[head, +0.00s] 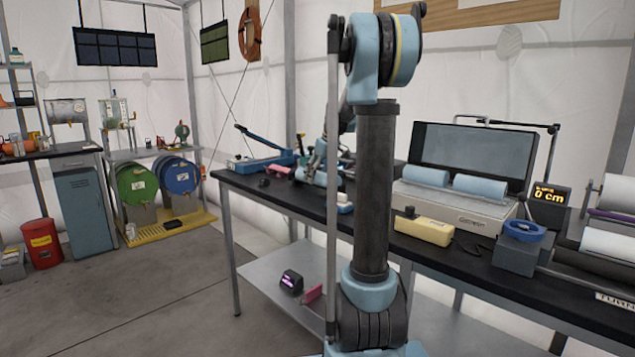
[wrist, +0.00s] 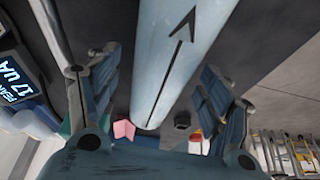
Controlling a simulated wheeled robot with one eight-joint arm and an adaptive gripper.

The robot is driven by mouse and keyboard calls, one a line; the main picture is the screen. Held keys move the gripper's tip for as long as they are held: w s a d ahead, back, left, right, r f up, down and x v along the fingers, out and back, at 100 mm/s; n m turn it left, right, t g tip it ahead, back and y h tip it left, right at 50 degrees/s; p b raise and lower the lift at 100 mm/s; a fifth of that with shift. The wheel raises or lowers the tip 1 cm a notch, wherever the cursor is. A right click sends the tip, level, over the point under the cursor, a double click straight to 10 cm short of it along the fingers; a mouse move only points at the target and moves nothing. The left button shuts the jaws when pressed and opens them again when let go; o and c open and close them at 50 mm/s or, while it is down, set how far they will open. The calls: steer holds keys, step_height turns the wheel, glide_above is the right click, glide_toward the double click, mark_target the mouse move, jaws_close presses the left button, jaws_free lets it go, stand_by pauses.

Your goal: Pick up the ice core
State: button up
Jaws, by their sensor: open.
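The ice core (wrist: 172,62) is a pale blue cylinder with a black arrow along it. In the wrist view it runs lengthwise from the top edge down between the fingers of my gripper (wrist: 158,75). My gripper is open, with one finger on each side of the core and visible gaps. I cannot tell how far the core lies beyond the fingertips. In the head view my arm hides much of the gripper and the core above the black worktable (head: 272,192).
Two other pale blue cylinders (head: 480,187) lie on a grey machine (head: 455,207) to the right. A yellow block (head: 423,229) and a grey device with a blue ring (head: 523,232) stand near the front edge. A blue lever tool (head: 262,160) stands at the table's left.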

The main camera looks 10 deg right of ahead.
steer(key=shift+x, duration=0.8)
steer(key=shift+c, duration=0.4)
steer(key=c, duration=1.5)
steer(key=shift+r, duration=0.2)
step_height(320, 180, up, 10)
steer(key=shift+f, duration=0.1)
steer(key=shift+s, duration=0.15)
